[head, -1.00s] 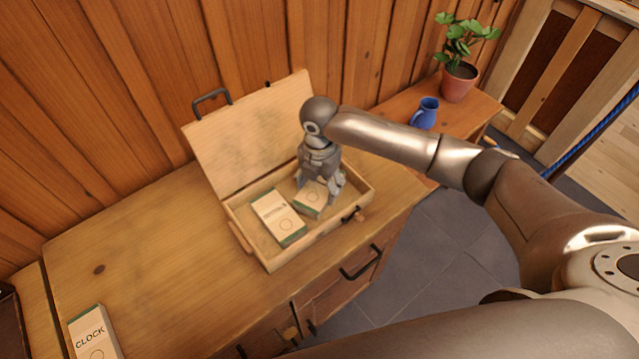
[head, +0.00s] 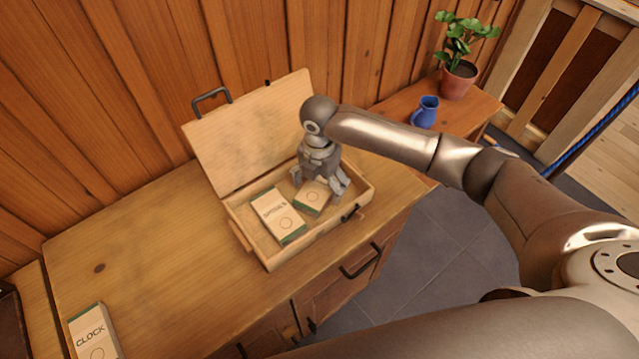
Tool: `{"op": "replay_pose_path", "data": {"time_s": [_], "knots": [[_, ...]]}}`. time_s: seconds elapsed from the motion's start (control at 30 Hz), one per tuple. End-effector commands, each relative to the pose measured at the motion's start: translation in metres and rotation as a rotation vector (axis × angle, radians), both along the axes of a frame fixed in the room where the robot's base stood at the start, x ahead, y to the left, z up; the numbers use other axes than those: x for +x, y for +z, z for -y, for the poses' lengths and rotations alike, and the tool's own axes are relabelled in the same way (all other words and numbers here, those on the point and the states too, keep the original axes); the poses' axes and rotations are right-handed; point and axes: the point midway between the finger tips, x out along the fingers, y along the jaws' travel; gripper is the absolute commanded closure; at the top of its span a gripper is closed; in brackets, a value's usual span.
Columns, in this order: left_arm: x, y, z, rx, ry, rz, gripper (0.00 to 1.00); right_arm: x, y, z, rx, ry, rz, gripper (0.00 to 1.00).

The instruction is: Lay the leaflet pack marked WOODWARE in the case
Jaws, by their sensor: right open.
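The open wooden case (head: 266,262) stands on the cabinet top with its lid (head: 250,130) tilted back toward the wall. Two leaflet packs lie in it. The left pack (head: 278,214) has a printed word too small to read surely. The right pack (head: 313,198) lies beside it, its upper part hidden under my right gripper, so its marking does not show. My right gripper (head: 321,192) is open over the right pack, its fingers on either side of it. I cannot tell whether they touch it. My left gripper is not in view.
A pack marked CLOCK (head: 92,334) lies at the front left of the cabinet top (head: 140,250). The middle left of the top is clear. A blue jug (head: 425,112) and a potted plant (head: 459,78) stand on a lower bench to the right.

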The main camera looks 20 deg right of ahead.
Motion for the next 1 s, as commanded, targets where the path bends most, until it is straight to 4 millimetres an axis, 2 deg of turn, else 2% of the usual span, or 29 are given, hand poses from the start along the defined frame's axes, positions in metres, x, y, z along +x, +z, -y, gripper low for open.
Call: {"op": "replay_pose_path", "data": {"time_s": [0.17, 0.4, 0.53, 0.7, 1.0], "knots": [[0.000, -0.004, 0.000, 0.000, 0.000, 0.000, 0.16, 0.002, 0.029, 0.000, 0.001, 0.000, 0.006, 0.16], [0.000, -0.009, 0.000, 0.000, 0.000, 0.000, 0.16, 0.002, 0.081, 0.000, 0.001, 0.000, 0.006, 0.16], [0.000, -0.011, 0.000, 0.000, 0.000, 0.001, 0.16, 0.002, 0.102, 0.000, 0.001, -0.001, 0.004, 0.16], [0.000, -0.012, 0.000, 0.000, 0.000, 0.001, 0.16, 0.001, 0.117, 0.000, 0.000, -0.001, 0.001, 0.16], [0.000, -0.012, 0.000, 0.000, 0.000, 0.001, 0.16, 0.000, 0.119, 0.000, 0.000, -0.001, 0.000, 0.16]]}}
